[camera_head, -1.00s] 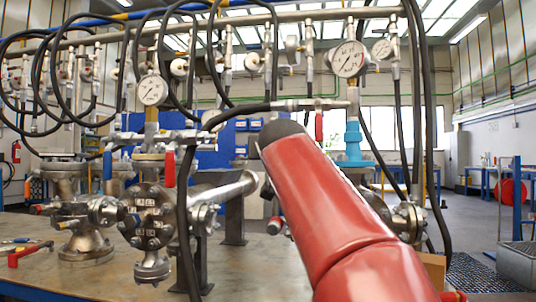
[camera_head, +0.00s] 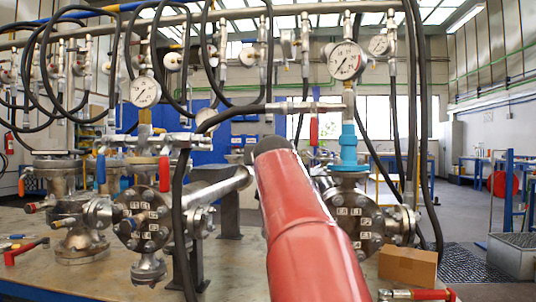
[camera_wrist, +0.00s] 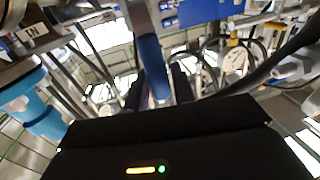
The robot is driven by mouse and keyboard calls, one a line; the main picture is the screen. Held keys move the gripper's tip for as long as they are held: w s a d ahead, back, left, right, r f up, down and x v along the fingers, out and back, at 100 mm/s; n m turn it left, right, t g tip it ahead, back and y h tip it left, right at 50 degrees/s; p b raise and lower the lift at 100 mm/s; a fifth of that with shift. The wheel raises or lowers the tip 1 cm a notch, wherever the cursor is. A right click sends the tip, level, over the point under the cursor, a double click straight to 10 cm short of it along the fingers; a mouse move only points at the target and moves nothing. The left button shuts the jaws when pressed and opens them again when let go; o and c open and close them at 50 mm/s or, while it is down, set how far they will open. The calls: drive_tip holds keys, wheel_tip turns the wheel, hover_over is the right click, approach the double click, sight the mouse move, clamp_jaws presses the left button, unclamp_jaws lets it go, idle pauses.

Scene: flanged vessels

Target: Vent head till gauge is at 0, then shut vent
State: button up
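In the head view a pressure gauge (camera_head: 346,61) stands above a turquoise fitting (camera_head: 348,148) on the right flanged vessel (camera_head: 352,218). Its dial is too small to read surely. A red lever (camera_head: 314,131) hangs below the pipework left of it. A second gauge (camera_head: 145,92) is over the left vessel (camera_head: 145,220), with a blue lever (camera_head: 101,168) and a red lever (camera_head: 164,174). My red arm hides my gripper there. In the wrist view a blue lever (camera_wrist: 154,68) lies between the dark fingers of my gripper (camera_wrist: 158,92); whether they press it is unclear. The turquoise fitting (camera_wrist: 38,108) is at left.
Black hoses (camera_head: 182,225) hang in front of the vessels. A cardboard box (camera_head: 408,266) sits at the table's right end. Red-handled tools (camera_head: 25,250) lie at the left. Open floor (camera_head: 465,215) is beyond the table on the right.

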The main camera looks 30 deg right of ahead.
clamp_jaws()
drive_tip(key=shift+a, duration=0.1)
drive_tip(key=w+a+f+n+g+h+p, duration=0.1)
drive_tip(key=w+a+f+n, duration=0.1)
drive_tip(key=n, duration=0.6)
drive_tip(key=w+a+f+n+g+p, duration=0.1)
drive_tip(key=w+a+f+n+g, duration=0.1)
drive_tip(key=a+f+n, duration=0.3)
drive_tip(key=shift+w+f+n+g+h, duration=0.35)
drive_tip(key=shift+f+n, duration=0.45)
drive_tip(key=shift+n, duration=0.6)
drive_tip(key=shift+f, duration=0.1)
drive_tip(key=shift+o, duration=1.8)
unclamp_jaws()
